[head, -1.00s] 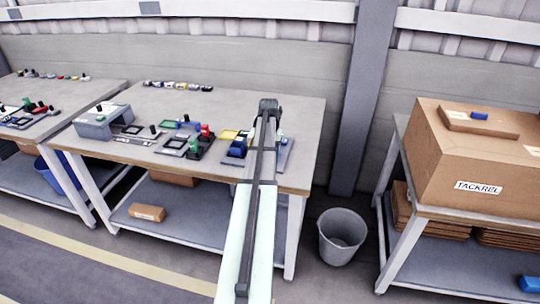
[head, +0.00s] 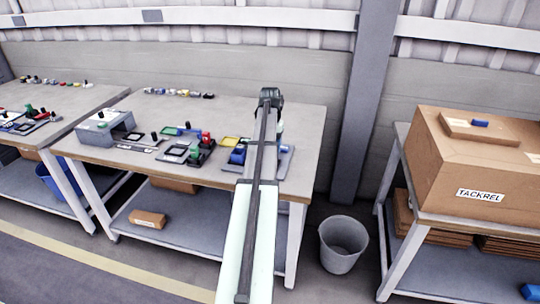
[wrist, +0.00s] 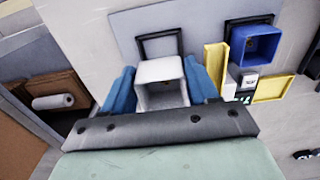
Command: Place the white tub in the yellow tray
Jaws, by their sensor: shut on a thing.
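My gripper (wrist: 160,88) shows in the wrist view with a blue finger on each side of the white tub (wrist: 160,70), shut on it. The tub is square with an open top. A square black frame (wrist: 160,42) lies just beyond it, and I cannot tell how high the tub is above the bench. A flat yellow piece (wrist: 272,88), which looks like the yellow tray, lies to the right of the gripper. Yellow also shows on the bench in the head view (head: 230,141). There my arm hides the gripper and the tub.
A blue tub (wrist: 256,43) sits at a black frame right of the gripper. A narrow yellow piece (wrist: 215,65) stands near the right finger. In the head view, a grey housing (head: 103,128) and several small parts occupy the bench (head: 225,115). A grey bin (head: 343,244) stands on the floor.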

